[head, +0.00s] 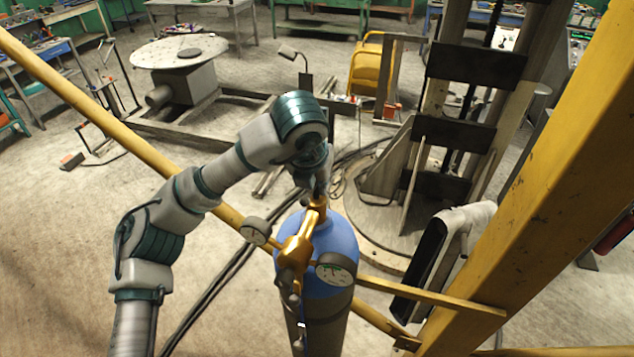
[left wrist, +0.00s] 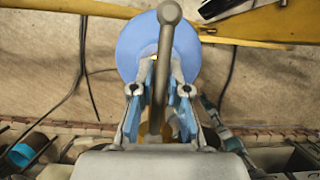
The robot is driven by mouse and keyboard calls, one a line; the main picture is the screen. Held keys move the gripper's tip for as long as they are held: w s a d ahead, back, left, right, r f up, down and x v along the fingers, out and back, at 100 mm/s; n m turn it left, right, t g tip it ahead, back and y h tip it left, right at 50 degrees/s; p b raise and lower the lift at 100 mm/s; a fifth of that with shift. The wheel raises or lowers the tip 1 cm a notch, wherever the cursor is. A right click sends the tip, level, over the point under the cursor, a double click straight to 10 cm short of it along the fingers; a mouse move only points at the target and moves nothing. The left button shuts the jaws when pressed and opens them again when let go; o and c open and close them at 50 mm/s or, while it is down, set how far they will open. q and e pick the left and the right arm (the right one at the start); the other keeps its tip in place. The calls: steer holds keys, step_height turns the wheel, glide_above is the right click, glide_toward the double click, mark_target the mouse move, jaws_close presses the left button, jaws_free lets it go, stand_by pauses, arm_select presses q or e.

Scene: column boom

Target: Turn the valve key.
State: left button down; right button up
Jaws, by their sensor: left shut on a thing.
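A blue gas cylinder (head: 340,235) stands upright with a brass valve and regulator (head: 297,250) on top, flanked by two round gauges. My left gripper (head: 318,188) reaches down from above onto the top of the valve; the key is mostly hidden there in the head view. In the left wrist view, the grey valve key (left wrist: 163,62) is a bar with a rounded end, seen over the cylinder's blue top (left wrist: 132,48). My left gripper (left wrist: 160,92) is shut on this key, a finger on each side. My right gripper is in neither view.
Yellow beams (head: 545,200) rise at the right, and a yellow rail (head: 110,115) crosses behind my left arm. A black and pale object (head: 470,222) is right of the cylinder. Dark hoses (head: 225,275) lie on the floor. A round table (head: 160,55) stands at the back left.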

arm_select(q)
steer(key=shift+f, duration=0.1)
stand_by(1.2)
steer(key=c, duration=1.2)
jaws_free()
steer(key=shift+o, duration=0.2)
steer(key=shift+s, duration=0.1)
steer(key=v, duration=1.1)
steer(key=shift+s+r, duration=0.1)
steer(key=shift+r, duration=0.3)
